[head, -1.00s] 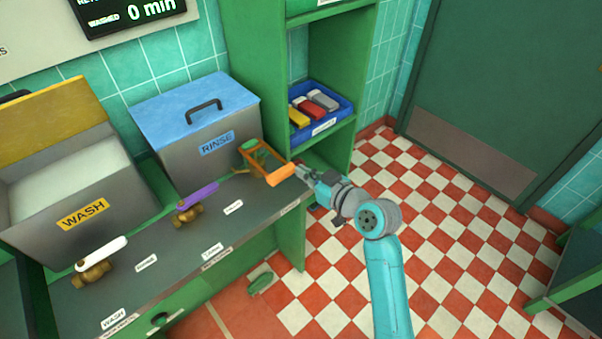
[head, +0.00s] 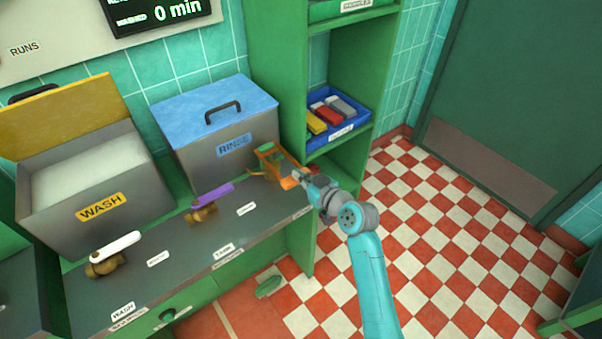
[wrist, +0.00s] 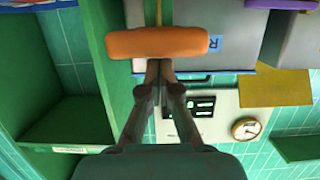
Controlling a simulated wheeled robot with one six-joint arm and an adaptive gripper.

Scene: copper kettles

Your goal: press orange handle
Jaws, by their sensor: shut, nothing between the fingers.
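The orange handle (wrist: 157,42) shows in the wrist view as a thick rounded bar just beyond my fingertips. In the head view it is the orange piece (head: 289,182) on a small orange and green device (head: 270,158) at the right end of the counter, partly hidden by my gripper. My gripper (head: 305,178) is at the handle from the right side. In the wrist view my gripper (wrist: 160,66) is shut and empty, its fingertips at the lower edge of the handle. I cannot tell whether they touch it.
The blue-lidded RINSE bin (head: 216,125) stands behind the counter (head: 190,257), left of the device. A purple-handled valve (head: 208,203) and a white-handled valve (head: 112,252) sit farther left. A green shelf (head: 345,140) holds a blue tray (head: 345,137). Checkered floor is clear at right.

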